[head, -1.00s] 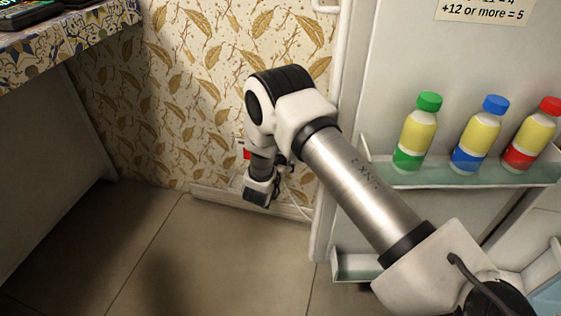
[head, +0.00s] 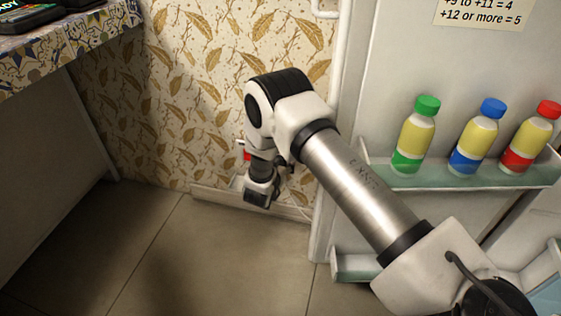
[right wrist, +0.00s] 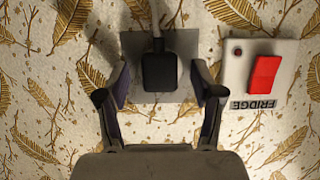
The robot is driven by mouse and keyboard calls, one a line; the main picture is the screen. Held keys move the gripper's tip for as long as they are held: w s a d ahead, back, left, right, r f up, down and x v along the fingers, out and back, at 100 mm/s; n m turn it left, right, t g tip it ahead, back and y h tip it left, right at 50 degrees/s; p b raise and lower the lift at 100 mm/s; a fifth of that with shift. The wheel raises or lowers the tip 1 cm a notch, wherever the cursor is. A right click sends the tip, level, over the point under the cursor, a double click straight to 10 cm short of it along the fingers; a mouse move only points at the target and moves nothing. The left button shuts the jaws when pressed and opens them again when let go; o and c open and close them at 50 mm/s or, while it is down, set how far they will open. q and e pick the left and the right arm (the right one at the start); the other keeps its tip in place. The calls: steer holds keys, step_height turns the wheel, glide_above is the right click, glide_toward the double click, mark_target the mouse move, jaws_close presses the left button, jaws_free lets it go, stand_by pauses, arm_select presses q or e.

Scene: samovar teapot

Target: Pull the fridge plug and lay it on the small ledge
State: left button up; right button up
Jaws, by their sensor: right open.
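The fridge plug (right wrist: 160,72) is black, with a pale cord running from it. In the right wrist view it sits on a grey socket plate (right wrist: 183,42) on the wall. My right gripper (right wrist: 160,80) is open, with one finger on each side of the plug and visible gaps between. In the head view the end of my right arm (head: 260,188) hides the plug and socket. The small ledge (head: 218,197) is a pale strip low along the wall, partly behind my arm. My left gripper is in neither view.
A red switch (right wrist: 264,76) labelled FRIDGE is beside the socket. The open fridge door (head: 400,60) stands at the right, with bottles on its shelf (head: 430,178). A tiled counter (head: 60,45) is at the left. The floor (head: 170,260) between is clear.

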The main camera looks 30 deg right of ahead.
jaws_close()
steer(key=s+a+p, duration=0.2)
steer(key=s+a, duration=0.2)
steer(key=shift+a+p, duration=0.3)
steer(key=shift+p, duration=0.05)
stand_by(1.0)
